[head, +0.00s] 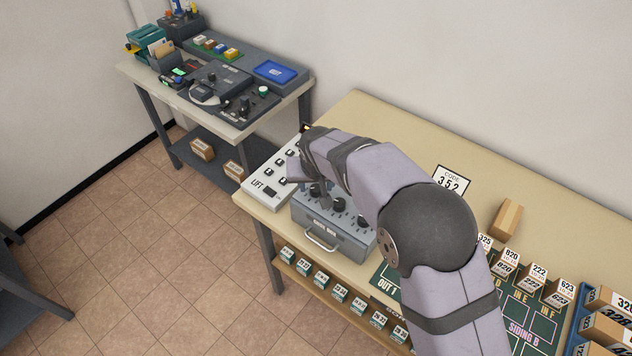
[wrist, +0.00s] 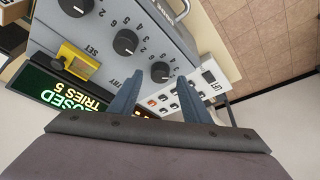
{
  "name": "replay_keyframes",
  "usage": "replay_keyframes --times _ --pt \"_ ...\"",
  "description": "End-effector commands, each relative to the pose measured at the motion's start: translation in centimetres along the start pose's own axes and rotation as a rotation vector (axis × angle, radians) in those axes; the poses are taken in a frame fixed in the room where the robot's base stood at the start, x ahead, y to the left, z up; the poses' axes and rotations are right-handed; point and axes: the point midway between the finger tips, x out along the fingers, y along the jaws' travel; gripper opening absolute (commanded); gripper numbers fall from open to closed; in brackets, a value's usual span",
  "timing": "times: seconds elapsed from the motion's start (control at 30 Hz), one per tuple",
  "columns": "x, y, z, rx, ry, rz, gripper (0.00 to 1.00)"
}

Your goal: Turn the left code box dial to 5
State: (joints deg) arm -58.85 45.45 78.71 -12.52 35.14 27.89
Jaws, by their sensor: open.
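The code box (head: 335,236) is a grey-blue case with a front handle, on the tan counter. It has a row of three black dials. The left dial (head: 315,190) is beside my gripper (head: 324,198), and the arm partly covers that end. In the wrist view the left dial (wrist: 160,72) sits just beyond and between the fingertips of my gripper (wrist: 158,82). The fingers are apart with nothing between them. I cannot read the dial's pointer surely. The middle dial (wrist: 125,42) and right dial (wrist: 75,7) also show.
A white LIFT panel (head: 263,190) with buttons stands left of the code box. A green display (wrist: 62,92) reads "CLOSED TRIES 5", partly cut off. A yellow piece (wrist: 77,61) is near "SET". A card (head: 452,181) reads "CODE 3.5.2". A wooden block (head: 508,219) lies right.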

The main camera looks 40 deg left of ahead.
Motion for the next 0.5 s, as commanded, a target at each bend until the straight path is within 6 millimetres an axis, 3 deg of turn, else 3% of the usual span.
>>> replay_keyframes --times 0.2,0.5 --pt "1.6 0.0 0.0 0.001 -0.001 0.0 0.44" --pt "2.1 0.0 0.0 0.001 0.001 0.0 0.44"
